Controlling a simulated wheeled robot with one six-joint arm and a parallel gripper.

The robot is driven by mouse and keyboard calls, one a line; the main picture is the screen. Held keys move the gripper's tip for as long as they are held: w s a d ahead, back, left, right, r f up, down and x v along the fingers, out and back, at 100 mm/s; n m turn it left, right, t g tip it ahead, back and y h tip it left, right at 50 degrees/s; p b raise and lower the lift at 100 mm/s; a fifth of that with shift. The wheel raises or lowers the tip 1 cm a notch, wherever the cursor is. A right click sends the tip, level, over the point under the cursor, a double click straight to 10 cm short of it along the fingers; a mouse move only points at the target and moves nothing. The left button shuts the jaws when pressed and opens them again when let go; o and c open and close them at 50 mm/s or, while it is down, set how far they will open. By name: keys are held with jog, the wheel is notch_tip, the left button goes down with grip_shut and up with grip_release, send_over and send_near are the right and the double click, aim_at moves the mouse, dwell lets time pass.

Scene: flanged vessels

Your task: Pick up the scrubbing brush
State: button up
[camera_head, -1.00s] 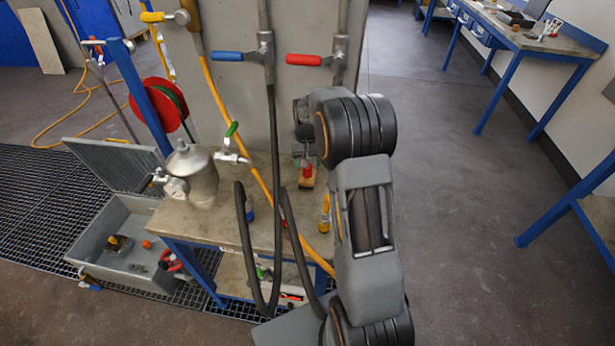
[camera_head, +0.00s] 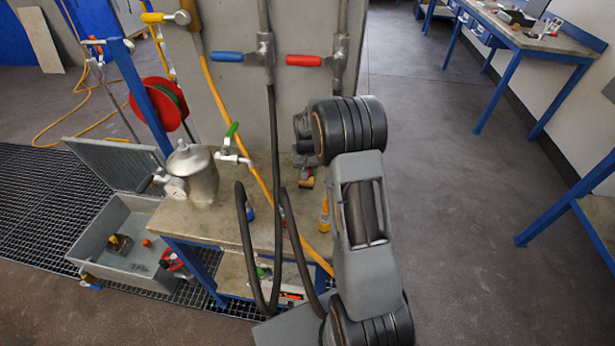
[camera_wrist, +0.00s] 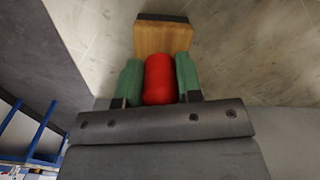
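The scrubbing brush has a red handle, a wooden block and a dark edge on the block. In the wrist view the brush (camera_wrist: 164,40) lies straight ahead of my gripper (camera_wrist: 159,78). The two green fingers stand on either side of the red handle and appear to touch it, so the gripper looks shut on it. In the head view the brush's wooden block (camera_head: 306,183) shows just below my gripper (camera_head: 305,168), over the worktable; the handle is mostly hidden there. I cannot tell whether the block touches the tabletop.
The worktable (camera_head: 225,222) also bears a metal vessel (camera_head: 196,177) and a yellow bottle (camera_head: 324,217). Dark hoses (camera_head: 275,200) and a yellow hose hang in front, left of my arm. A grey wall panel with blue and red valve handles stands behind. Floor at right is clear.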

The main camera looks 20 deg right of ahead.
jog(key=c, duration=0.5)
jog(key=shift+o, duration=0.2)
jog(key=shift+r, duration=0.1)
notch_tip(320, 180, up, 10)
jog(key=shift+f, duration=0.1)
jog(key=o, duration=0.5)
jog(key=c, duration=0.3)
jog(key=shift+d, duration=0.1)
jog(key=shift+c, duration=0.2)
